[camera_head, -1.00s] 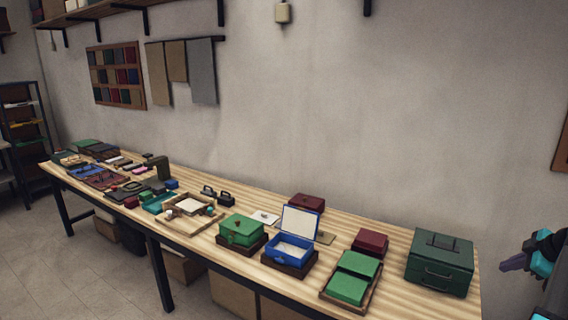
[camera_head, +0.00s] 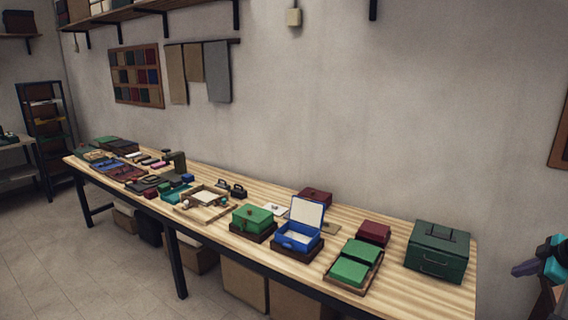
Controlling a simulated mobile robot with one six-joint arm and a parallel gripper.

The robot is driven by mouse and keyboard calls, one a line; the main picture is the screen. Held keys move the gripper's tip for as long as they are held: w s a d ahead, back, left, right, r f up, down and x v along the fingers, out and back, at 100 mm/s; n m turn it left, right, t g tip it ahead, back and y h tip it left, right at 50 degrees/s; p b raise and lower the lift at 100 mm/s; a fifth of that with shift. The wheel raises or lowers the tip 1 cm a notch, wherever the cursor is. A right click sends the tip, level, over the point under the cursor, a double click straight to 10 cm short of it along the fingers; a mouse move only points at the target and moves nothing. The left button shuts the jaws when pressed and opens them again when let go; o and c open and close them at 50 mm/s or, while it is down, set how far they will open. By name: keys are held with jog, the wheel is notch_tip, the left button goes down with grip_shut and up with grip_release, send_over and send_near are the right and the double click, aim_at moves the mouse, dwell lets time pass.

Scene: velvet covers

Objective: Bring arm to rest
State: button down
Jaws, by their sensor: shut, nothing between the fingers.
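My gripper (camera_head: 525,268) shows at the right edge of the head view. Its purple-grey fingers point left and are closed together, with nothing held. The dark and teal wrist behind it is partly cut off by the frame edge. The gripper is in the air to the right of the long wooden table (camera_head: 395,292), apart from it. The nearest object to it is a dark green metal box (camera_head: 438,252) on the table's right end.
The table holds an open blue box (camera_head: 298,237), a green box (camera_head: 252,217), green boxes in a wooden tray (camera_head: 368,282), and dark red boxes (camera_head: 374,233). Cartons (camera_head: 243,284) stand below. A dark shelf rack (camera_head: 45,120) is at the left. Floor in front is clear.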

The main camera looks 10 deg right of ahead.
jog(key=w+a+f+n+g+y+b, duration=0.1)
jog(key=w+a+f+y, duration=0.1)
jog(key=w+a+f, duration=0.55)
jog(key=w+a+f+n+g+y+b, duration=0.15)
jog(key=w+a+f, duration=0.35)
jog(key=a+f, duration=0.6)
jog(key=s+a+f+n+g+y+b, duration=0.1)
jog(key=s+a+f+g+b, duration=0.1)
jog(key=a+f, duration=0.95)
jog(key=s+a+f+n+g+y+b, duration=0.1)
jog(key=a+f+g, duration=0.1)
jog(key=a+f, duration=0.95)
jog(key=s+a+f+m+g+h+b, duration=0.2)
jog(key=s+a+f+g+b, duration=0.15)
jog(key=s+a+f, duration=1.3)
jog(key=s+f+m+g+h, duration=0.1)
jog(key=s+f+m, duration=0.1)
jog(key=s+m, duration=0.3)
jog(key=s+f+m+g+h, duration=0.2)
jog(key=s+m, duration=0.4)
jog(key=s, duration=0.6)
jog(key=shift+s+a+f+b, duration=0.35)
jog(key=shift+a+f+b, duration=0.05)
jog(key=shift+f, duration=0.45)
jog(key=shift+h, duration=0.25)
